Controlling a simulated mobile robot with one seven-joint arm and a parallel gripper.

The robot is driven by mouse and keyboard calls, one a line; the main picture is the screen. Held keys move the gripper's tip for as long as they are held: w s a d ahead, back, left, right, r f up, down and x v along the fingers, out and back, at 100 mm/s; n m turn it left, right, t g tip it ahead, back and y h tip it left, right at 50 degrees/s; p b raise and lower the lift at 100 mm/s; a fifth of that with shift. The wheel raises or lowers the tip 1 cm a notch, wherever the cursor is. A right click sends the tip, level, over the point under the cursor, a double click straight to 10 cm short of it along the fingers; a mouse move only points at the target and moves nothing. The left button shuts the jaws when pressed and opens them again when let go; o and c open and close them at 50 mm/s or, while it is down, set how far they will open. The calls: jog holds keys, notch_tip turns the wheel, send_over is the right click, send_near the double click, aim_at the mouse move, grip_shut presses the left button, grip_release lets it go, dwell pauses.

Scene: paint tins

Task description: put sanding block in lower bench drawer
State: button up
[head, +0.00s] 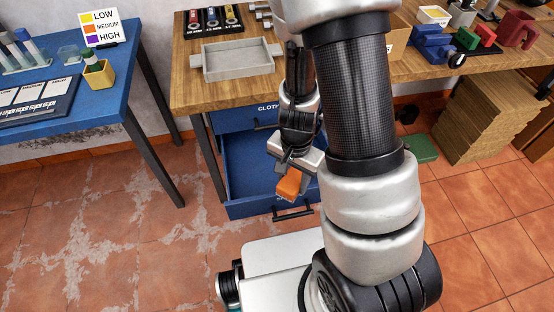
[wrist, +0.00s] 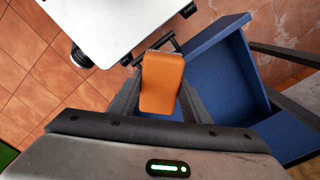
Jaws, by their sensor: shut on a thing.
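The sanding block is an orange block (head: 289,185) held in my gripper (head: 291,178). In the wrist view the orange block (wrist: 162,83) sits between the two dark fingers of my gripper (wrist: 160,95), which is shut on it. The lower bench drawer (head: 245,175) is blue and pulled open under the workbench. My gripper and the block are above its front right part, near the front panel and dark handle (head: 293,213). In the wrist view the open drawer (wrist: 225,75) lies below and right of the block. The visible drawer floor looks empty; my arm hides its right side.
The upper blue drawer (head: 232,119), marked with a partly hidden label, is shut. The wooden workbench (head: 190,90) bears a grey tray (head: 237,59) and coloured clamps or vises at right. A blue table (head: 115,95) stands at left. Stacked boards (head: 490,125) stand at right. Tiled floor left of the drawer is clear.

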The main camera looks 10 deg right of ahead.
jog(key=w+b, duration=0.1)
jog(key=w, duration=1.6)
notch_tip(320, 180, down, 9)
jog(key=shift+s+r+b, duration=0.15)
jog(key=shift+b, duration=0.95)
jog(key=shift+w+f+b, duration=0.25)
jog(key=shift+f, duration=0.45)
jog(key=shift+w+f+b, duration=0.2)
jog(key=shift+f, duration=0.5)
jog(key=shift+s+f+b, duration=0.1)
jog(key=shift+f+b, duration=0.35)
jog(key=shift+f, duration=0.1)
jog(key=o, duration=0.8)
